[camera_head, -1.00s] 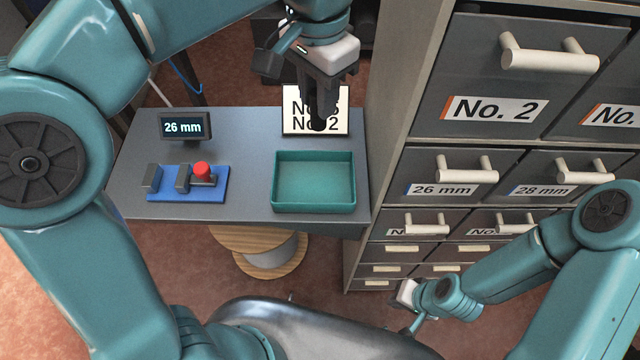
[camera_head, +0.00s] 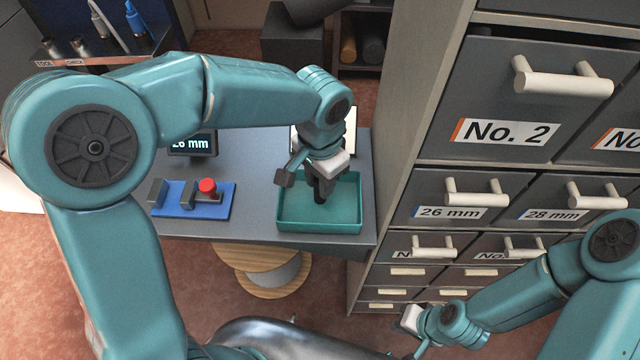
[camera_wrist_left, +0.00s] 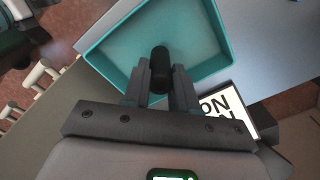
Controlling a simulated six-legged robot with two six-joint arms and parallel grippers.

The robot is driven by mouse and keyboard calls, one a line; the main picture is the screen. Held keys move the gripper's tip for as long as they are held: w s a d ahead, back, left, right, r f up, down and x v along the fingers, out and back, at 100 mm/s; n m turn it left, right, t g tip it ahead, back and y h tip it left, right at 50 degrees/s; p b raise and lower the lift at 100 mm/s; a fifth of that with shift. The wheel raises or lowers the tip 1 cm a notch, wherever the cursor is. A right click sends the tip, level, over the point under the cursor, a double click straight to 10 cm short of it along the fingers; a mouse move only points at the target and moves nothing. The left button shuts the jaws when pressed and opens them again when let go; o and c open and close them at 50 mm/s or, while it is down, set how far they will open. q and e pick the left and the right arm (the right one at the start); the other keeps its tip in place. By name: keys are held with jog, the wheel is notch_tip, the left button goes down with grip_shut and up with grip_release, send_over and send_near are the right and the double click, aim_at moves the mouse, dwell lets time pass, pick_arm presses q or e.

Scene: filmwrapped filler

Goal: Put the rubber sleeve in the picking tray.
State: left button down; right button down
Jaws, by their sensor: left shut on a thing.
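The rubber sleeve (camera_wrist_left: 161,68) is a short black cylinder. It sits between the fingertips of my left gripper (camera_wrist_left: 165,85) in the left wrist view, and the gripper is shut on it. The picking tray (camera_head: 348,228) is a teal, shallow, open box on the grey table, and no other thing shows inside it. In the head view my left gripper (camera_head: 321,192) points down over the tray; the sleeve is hard to tell from the dark fingers there. My right gripper (camera_head: 408,322) is low at the right, partly cut off by its own arm, its jaws unclear.
A blue fixture (camera_head: 190,205) with a red knob stands left of the tray. A display (camera_head: 192,143) reading mm is partly hidden by my left arm. A white sign (camera_head: 349,127) stands behind the tray. A drawer cabinet (camera_head: 400,150) rises close on the right.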

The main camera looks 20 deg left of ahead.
pick_arm(q)
notch_tip(320, 180, down, 2)
jog(key=shift+w+f, duration=0.1)
jog(key=shift+f, duration=0.05)
jog(key=shift+f, duration=0.1)
jog(key=c, duration=0.9)
grip_release()
